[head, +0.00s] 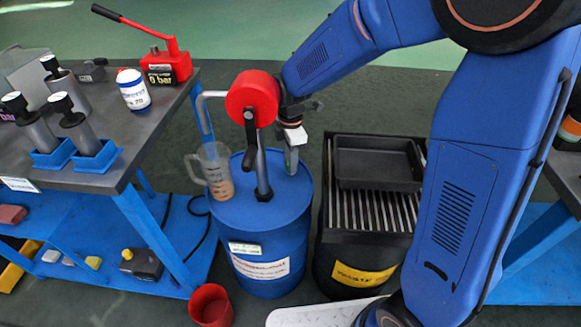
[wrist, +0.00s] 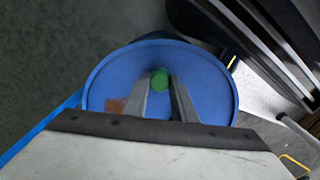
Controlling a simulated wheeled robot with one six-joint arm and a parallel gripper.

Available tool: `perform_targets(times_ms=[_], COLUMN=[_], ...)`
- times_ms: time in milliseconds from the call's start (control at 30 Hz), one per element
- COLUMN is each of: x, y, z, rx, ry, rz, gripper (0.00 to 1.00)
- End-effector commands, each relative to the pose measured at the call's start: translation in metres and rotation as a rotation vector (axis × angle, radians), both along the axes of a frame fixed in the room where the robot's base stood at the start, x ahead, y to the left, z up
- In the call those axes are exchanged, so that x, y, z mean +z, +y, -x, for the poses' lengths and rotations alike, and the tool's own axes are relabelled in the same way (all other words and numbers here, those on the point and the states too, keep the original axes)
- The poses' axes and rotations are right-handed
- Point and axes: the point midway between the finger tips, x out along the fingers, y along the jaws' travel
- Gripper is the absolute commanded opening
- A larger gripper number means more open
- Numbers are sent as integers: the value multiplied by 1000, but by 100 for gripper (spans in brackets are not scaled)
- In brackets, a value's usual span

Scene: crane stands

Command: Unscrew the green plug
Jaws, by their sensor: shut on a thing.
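The green plug (wrist: 159,79) shows in the wrist view on the lid of a blue drum, between my two fingertips. My gripper (wrist: 161,86) is shut on it, pointing down at the lid. In the head view my gripper (head: 291,160) reaches down to the right part of the blue drum's top (head: 265,240), and I cannot make out the plug there. The drum also shows from above in the wrist view (wrist: 210,95).
A red-headed hand pump (head: 252,95) stands on the drum, just left of my gripper. A clear jug (head: 213,170) with brown liquid is at the drum's left. A black bin with a grate and tray (head: 375,165) stands right. A red cup (head: 211,305) is on the floor.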

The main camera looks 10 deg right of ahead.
Motion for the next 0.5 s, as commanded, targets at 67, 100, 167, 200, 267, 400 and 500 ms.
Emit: perform_targets(times_ms=[67, 100, 167, 200, 267, 400, 500], x=[1, 1, 1, 1, 1, 1, 1], y=[0, 0, 0, 0, 0, 0, 0], z=[-1, -1, -1, -1, -1, -1, -1], rx=[68, 108, 169, 208, 267, 369, 399], ry=[-2, -2, -2, -2, -2, -3, -3], rz=[-1, -1, -1, -1, -1, -1, -1], gripper=[0, 0, 0, 0, 0, 0, 0])
